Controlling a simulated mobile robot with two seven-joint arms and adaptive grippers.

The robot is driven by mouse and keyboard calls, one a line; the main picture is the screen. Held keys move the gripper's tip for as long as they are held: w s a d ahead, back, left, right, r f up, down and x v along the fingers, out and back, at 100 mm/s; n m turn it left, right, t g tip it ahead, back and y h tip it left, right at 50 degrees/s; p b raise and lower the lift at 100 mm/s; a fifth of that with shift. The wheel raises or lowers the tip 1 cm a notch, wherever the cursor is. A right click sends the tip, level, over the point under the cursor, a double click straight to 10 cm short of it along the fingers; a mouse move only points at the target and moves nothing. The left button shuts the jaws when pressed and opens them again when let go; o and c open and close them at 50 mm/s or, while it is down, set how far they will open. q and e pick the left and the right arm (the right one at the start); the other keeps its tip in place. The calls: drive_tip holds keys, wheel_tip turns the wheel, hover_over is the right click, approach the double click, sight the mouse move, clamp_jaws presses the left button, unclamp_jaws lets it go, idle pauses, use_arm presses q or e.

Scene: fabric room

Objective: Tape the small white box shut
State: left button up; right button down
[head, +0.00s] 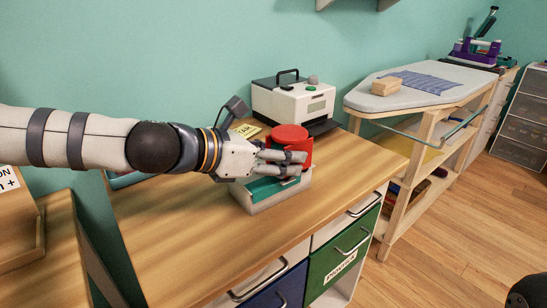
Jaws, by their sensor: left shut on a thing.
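A small white box (272,201) with a teal inside or top surface stands near the front edge of the wooden desk (190,235). My left gripper (297,163) reaches in from the left, over the box. Its fingers are shut on a red round thing (290,134), which looks like a roll or a lidded tub. The fingers cover part of its side, and the hand hides part of the box. I cannot tell whether the red thing touches the box.
A white printer-like machine (289,101) stands at the back of the desk, with a yellow note (247,130) beside it. An ironing table (423,87) carries a small wooden block (385,86) on the right. Drawers (343,258) are under the desk.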

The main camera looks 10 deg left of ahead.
sight(297, 128)
use_arm(q)
drive_tip(key=shift+w+f, duration=0.1)
drive_tip(key=shift+w+d, duration=0.65)
drive_tip(key=shift+w, duration=0.05)
use_arm(e)
drive_tip(key=shift+s+f, duration=0.15)
use_arm(q)
drive_tip(key=shift+w+d, duration=0.1)
drive_tip(key=shift+w+d, duration=0.6)
drive_tip(key=shift+w, duration=0.1)
use_arm(e)
drive_tip(key=shift+f, duration=0.1)
